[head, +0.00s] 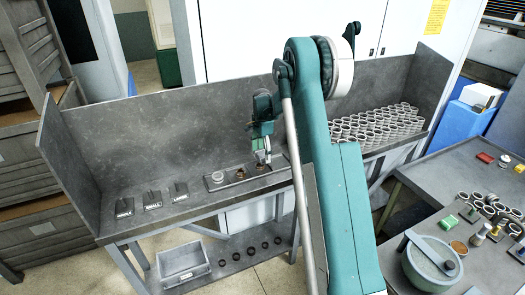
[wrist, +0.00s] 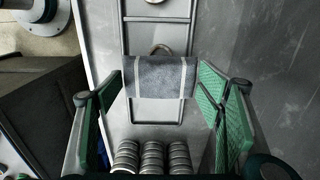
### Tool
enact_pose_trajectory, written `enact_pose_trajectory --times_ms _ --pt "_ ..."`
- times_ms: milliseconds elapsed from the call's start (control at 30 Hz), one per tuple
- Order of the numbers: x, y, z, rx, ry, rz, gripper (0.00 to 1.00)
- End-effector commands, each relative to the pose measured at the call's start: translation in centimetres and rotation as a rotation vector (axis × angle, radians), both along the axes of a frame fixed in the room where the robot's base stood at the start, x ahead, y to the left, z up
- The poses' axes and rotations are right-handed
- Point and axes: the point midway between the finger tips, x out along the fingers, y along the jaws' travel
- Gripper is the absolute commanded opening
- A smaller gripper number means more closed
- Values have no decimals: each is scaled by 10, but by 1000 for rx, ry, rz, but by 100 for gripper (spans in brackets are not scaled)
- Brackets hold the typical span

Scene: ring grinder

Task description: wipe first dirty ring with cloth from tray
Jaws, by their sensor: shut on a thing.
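My gripper (wrist: 158,90) is shut on a grey cloth (wrist: 160,78) with white stripes, which spans between its green-padded fingers in the wrist view. In the head view my gripper (head: 262,156) points down over the right part of the holder (head: 228,184) on the grey bench. Two rings (head: 218,177) (head: 240,173) show in the holder, left of my gripper. Whether the cloth touches a ring cannot be told.
Many rings (head: 375,125) stand in rows at the bench's right end; stacked rings (wrist: 152,158) show low in the wrist view. Small labelled plates (head: 152,201) lie at left. Back and side panels (head: 150,125) bound the bench. A side table (head: 445,180) holds a bowl (head: 428,265).

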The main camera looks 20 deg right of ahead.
Motion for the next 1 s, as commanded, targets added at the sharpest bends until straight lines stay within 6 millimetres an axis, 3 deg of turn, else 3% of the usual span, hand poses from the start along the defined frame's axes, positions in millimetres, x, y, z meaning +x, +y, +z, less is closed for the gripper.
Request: enact_pose_trajectory --times_ms 400,700,1000 --pt "0 2 -45 0 0 1 53" --pt "0 30 -43 0 0 1 51" --pt "0 3 -44 0 0 -1 51"
